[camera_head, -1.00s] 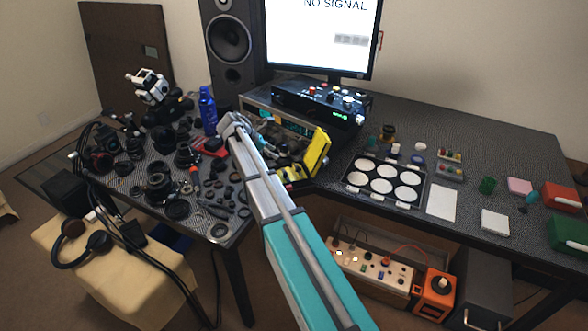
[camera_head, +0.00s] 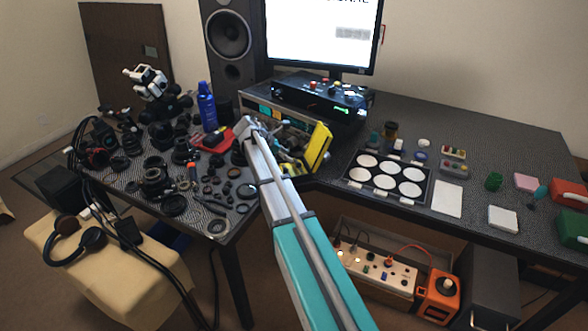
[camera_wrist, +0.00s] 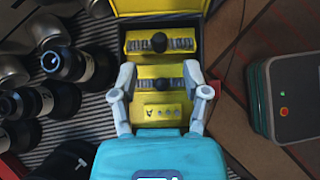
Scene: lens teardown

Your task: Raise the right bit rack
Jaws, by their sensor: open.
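An open yellow case (camera_head: 318,148) stands on the desk below the monitor; it also shows in the wrist view (camera_wrist: 206,36). Inside are two yellow bit racks with rows of grey bits and a black knob each. The far rack (camera_wrist: 136,45) lies nearer the lid, and the near rack (camera_wrist: 179,84) lies below it in the wrist view. I cannot tell for certain which is the right one. My gripper (camera_wrist: 160,72) is open, with pale fingers on either side of the near rack, apparently holding nothing. In the head view my arm hides part of the case.
Dark lens parts (camera_wrist: 66,64) crowd the left of the case. A tray of white discs (camera_head: 352,174) lies right of the case in the head view.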

